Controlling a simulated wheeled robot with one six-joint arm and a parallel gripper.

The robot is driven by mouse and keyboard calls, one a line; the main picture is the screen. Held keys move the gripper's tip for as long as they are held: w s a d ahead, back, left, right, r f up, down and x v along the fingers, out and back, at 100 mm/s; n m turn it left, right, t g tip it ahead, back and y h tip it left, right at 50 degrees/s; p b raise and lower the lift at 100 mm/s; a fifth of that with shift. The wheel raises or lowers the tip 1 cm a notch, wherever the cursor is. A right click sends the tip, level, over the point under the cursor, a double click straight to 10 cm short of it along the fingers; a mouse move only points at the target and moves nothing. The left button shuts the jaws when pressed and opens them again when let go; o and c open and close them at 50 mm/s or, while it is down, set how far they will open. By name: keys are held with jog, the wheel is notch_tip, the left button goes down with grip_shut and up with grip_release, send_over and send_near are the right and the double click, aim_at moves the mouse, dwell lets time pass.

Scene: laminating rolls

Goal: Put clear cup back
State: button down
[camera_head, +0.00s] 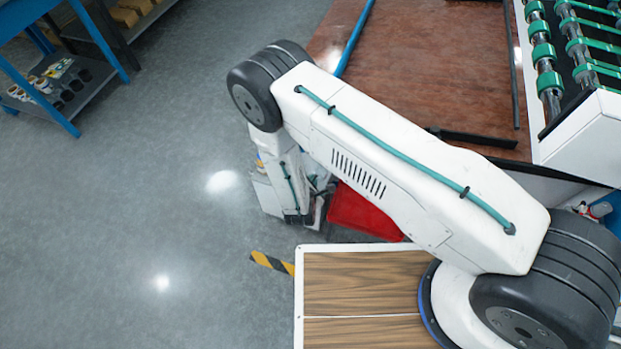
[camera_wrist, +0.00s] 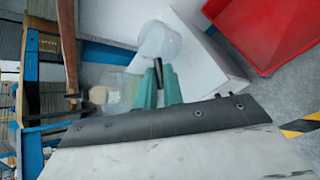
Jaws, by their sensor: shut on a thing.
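A pale, see-through rounded thing (camera_wrist: 164,40), which looks like the clear cup, shows at the tips of my gripper (camera_wrist: 158,74) in the wrist view. My gripper's green fingers are close together and shut on it. The cup is tilted in the picture, and its lower edge is hard to make out. In the head view my own arm hides the gripper and the cup.
A red bin (camera_head: 362,212) stands below my arm; it also shows in the wrist view (camera_wrist: 265,30). A reddish-brown table (camera_head: 420,75) and a machine with green rollers (camera_head: 580,45) are at the upper right. A blue shelf (camera_head: 85,85) stands at the left. Open grey floor lies between.

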jog(key=shift+w+a+f, duration=0.1)
jog(key=shift+w+a, duration=0.05)
jog(key=shift+w, duration=0.75)
jog(key=shift+w+a+f, duration=0.1)
jog(key=shift+w+f, duration=0.25)
jog(key=shift+w, duration=0.4)
jog(key=shift+f, duration=1.45)
jog(key=c, duration=1.5)
grip_release()
jog(key=v, duration=1.2)
jog(key=shift+s, duration=0.1)
